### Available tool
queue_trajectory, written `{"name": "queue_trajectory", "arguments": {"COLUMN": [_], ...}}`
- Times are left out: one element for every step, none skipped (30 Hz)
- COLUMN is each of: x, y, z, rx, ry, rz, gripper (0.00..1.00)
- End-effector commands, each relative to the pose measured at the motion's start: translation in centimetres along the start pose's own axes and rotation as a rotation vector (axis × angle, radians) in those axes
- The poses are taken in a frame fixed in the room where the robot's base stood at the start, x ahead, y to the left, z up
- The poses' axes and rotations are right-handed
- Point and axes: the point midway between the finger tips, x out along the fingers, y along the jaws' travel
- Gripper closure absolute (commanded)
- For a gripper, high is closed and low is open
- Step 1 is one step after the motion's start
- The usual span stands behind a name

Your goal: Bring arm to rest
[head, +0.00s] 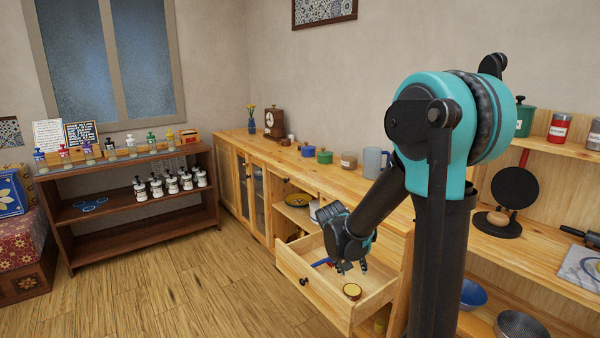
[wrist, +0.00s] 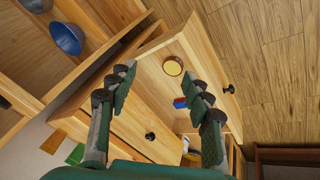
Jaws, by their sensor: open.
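My arm reaches forward and down from the right of the head view, bent at the elbow. My gripper (head: 352,267) hangs over the open wooden drawer (head: 290,270), pointing down. In the wrist view my gripper (wrist: 162,78) has its two fingers spread wide with nothing between them that it holds. A blue and red item (wrist: 180,103) is in the drawer, partly hidden by the right finger.
The wooden counter (head: 232,136) runs along the wall with pots, a clock (head: 273,121) and a pitcher (head: 375,162). A dark shelf (head: 120,215) with bottles stands left. A blue bowl (head: 473,294) sits low right. The floor (head: 170,285) at front left is clear.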

Motion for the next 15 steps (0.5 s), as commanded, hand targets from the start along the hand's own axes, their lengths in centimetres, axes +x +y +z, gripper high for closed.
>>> {"name": "queue_trajectory", "arguments": {"x": [-0.5, -0.7, -1.0, -1.2, -1.4, -1.7, -1.9, -2.0, -2.2, -2.3, -2.5, -2.6, -2.7, -2.8, -2.8], "y": [1.2, 1.7, 2.4, 2.8, 3.2, 3.8, 4.1, 4.5, 4.8, 5.1, 5.3, 5.6, 5.8, 5.9, 6.0], "z": [1.4, 2.2, 3.2, 4.0, 4.8, 5.9, 6.7, 7.5, 8.7, 9.6, 10.4, 11.5, 12.2, 13.0, 13.9], "rx": [-0.007, -0.015, -0.024, -0.031, -0.038, -0.048, -0.054, -0.059, -0.068, -0.073, -0.079, -0.086, -0.090, -0.094, -0.100], "ry": [-0.007, -0.009, -0.011, -0.012, -0.012, -0.012, -0.011, -0.008, -0.005, -0.002, 0.002, 0.008, 0.013, 0.018, 0.026], "rz": [-0.024, -0.042, -0.064, -0.081, -0.099, -0.121, -0.137, -0.155, -0.177, -0.192, -0.209, -0.229, -0.243, -0.258, -0.274], "gripper": [0.50, 0.50, 0.50, 0.50, 0.50, 0.50, 0.50, 0.50, 0.50, 0.50, 0.50, 0.50, 0.50, 0.50, 0.50]}}
